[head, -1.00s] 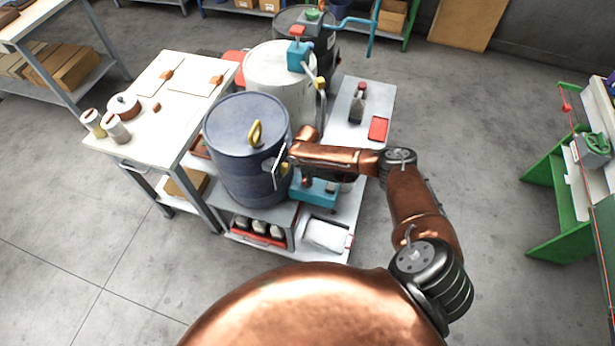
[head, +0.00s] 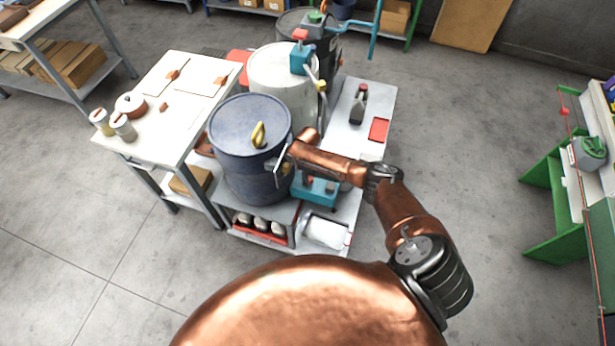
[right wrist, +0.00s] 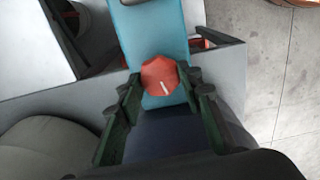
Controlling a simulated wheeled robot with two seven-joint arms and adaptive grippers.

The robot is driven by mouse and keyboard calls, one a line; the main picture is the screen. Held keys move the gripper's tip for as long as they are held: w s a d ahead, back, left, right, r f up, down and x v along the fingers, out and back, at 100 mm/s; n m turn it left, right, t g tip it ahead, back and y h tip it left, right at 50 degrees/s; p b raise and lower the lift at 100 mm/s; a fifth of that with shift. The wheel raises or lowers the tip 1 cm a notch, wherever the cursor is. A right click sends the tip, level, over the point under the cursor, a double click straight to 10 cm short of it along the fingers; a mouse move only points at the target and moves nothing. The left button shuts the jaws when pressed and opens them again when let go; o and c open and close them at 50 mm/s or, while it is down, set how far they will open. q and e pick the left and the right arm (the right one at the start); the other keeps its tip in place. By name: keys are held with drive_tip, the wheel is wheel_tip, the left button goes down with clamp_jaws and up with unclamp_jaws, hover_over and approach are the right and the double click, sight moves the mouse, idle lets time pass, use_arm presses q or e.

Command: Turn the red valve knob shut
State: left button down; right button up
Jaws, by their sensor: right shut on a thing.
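The red valve knob (right wrist: 160,76) is faceted and has a short white mark near its lower edge. It sits on a teal block (right wrist: 150,30) in the right wrist view. My right gripper (right wrist: 162,84) has its two dark green fingers on either side of the knob, shut on it. In the head view my right gripper (head: 281,166) shows beside the blue drum, and I cannot make out the held knob there. A second red knob (head: 300,34) tops a teal block by the white drum, clear of my gripper. My left gripper is not in view.
The blue drum (head: 236,112) stands close to my right arm, with the white drum (head: 268,62) behind it. A teal box (head: 320,193) lies under my forearm. A white-topped table (head: 150,135) stands left. The floor at right is open up to a green bench (head: 545,195).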

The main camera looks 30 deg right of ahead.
idle(0.4)
drive_tip(key=o, duration=1.2)
drive_tip(key=shift+c, duration=0.2)
drive_tip(key=shift+r, duration=0.1)
wheel_tip(320, 180, up, 12)
